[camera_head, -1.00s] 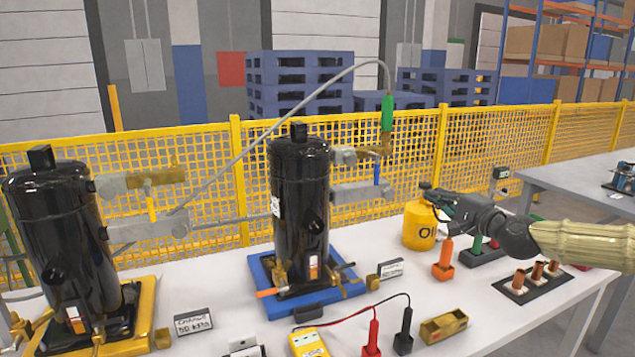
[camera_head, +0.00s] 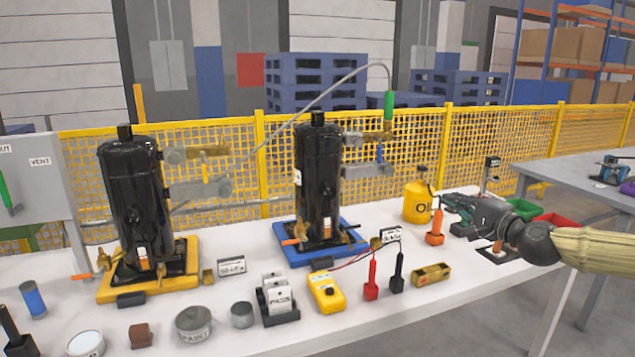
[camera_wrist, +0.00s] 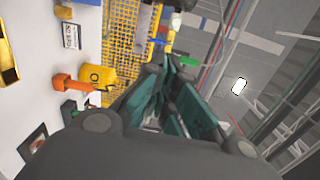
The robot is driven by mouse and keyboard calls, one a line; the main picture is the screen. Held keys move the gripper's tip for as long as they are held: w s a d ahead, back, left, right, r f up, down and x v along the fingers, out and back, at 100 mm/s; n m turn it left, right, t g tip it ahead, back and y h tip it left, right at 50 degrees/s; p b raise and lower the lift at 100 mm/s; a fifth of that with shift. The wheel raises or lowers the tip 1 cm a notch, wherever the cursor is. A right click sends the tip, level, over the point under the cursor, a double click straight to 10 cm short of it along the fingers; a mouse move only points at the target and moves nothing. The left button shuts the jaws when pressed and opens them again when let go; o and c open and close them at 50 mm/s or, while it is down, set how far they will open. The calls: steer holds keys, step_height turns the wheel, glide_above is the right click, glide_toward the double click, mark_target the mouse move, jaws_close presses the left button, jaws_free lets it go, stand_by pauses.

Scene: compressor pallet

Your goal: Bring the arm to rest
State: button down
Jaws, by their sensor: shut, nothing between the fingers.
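My gripper (camera_head: 456,205) is at the right of the head view, above the right part of the white table (camera_head: 440,305). Its dark green fingers point left and look closed and empty. In the wrist view my gripper (camera_wrist: 165,90) fills the middle, with nothing seen between the fingers. My forearm, in a pale ribbed cover, reaches in from the right edge. The yellow oil can (camera_head: 417,203) stands just left of the fingertips, and an orange tool (camera_head: 435,228) stands below them. I cannot tell whether the fingers touch anything.
Two black compressors, one on a yellow base (camera_head: 112,290) and one on a blue base (camera_head: 290,255), stand left. A yellow meter (camera_head: 326,292), red probe (camera_head: 371,277) and brass-coloured block (camera_head: 431,274) lie in front. Green and red bins (camera_head: 524,209) stand behind my wrist. Yellow mesh fence (camera_head: 235,165) runs behind.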

steer(key=s+a+f+n+g+p, duration=0.1)
steer(key=s+a+f+n+g, duration=0.1)
steer(key=a+f, duration=0.55)
steer(key=s+a+f+n+g+p, duration=0.1)
steer(key=s+a+f+g, duration=0.2)
steer(key=f, duration=0.8)
steer(key=s+a+f+n+g+h+p, duration=0.1)
steer(key=s+a+f+n+g, duration=0.1)
steer(key=s+a+f, duration=0.35)
steer(key=s+a+f+n+g+p, duration=0.1)
steer(key=s+a+f+g+p, duration=0.1)
steer(key=s+f, duration=0.65)
steer(key=s+f+n+g+h+p, duration=0.2)
steer(key=s+f+n+g, duration=0.15)
steer(key=s+f, duration=1)
steer(key=s+d+f+n+g+h+p, duration=0.1)
steer(key=s+d+n+g+h, duration=0.1)
steer(key=s, duration=0.7)
steer(key=s+d+f+n+g+h+p, duration=0.1)
steer(key=s+d, duration=0.4)
steer(key=s, duration=0.5)
steer(key=shift+s+f+n+g+h, duration=0.2)
steer(key=shift+f+n+g+h, duration=0.3)
steer(key=shift+f, duration=0.25)
steer(key=shift+a, duration=0.1)
